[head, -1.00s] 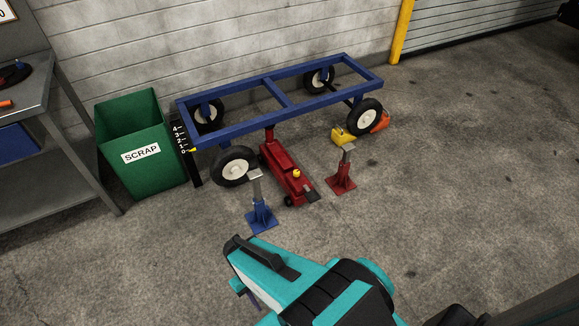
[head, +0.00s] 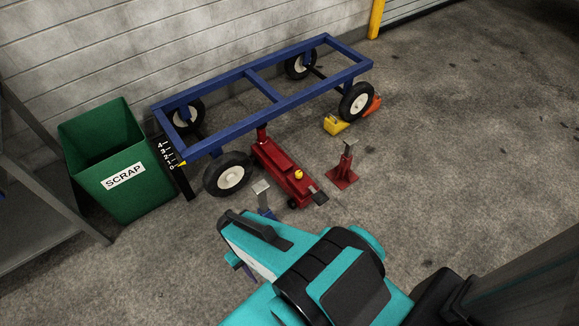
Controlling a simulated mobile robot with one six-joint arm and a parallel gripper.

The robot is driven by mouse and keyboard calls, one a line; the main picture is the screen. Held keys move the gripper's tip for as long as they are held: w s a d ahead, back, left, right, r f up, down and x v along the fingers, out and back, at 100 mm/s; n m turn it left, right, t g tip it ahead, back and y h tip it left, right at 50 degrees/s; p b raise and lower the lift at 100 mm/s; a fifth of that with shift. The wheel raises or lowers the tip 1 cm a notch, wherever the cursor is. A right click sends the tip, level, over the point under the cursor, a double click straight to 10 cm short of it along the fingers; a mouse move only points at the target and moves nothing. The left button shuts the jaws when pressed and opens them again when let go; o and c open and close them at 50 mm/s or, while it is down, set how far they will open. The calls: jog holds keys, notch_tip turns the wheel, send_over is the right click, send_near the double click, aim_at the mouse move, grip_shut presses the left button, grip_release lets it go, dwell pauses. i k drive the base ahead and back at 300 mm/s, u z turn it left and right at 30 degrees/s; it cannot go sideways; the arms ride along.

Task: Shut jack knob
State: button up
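The jack knob (head: 298,174) is a small yellow knob on top of the red floor jack (head: 274,163), near its front end. The jack stands on the concrete floor, with its raised part under the near rail of the blue frame cart (head: 240,116). My teal arm reaches in from the bottom of the head view, in front of the jack and apart from it. My gripper is mostly hidden behind my arm; only a small dark part shows at its lower left, so its opening cannot be seen.
A blue jack stand (head: 263,195) is partly hidden behind my arm. A red jack stand (head: 343,168) stands right of the jack. Yellow (head: 334,125) and orange (head: 372,105) chocks sit by the right wheel. A green scrap bin (head: 110,150) and height scale (head: 171,160) are left. Floor at right is clear.

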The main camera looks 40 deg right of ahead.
aim_at(298, 175)
jog(key=u, duration=0.1)
jog(key=i, duration=1)
jog(key=u, duration=0.2)
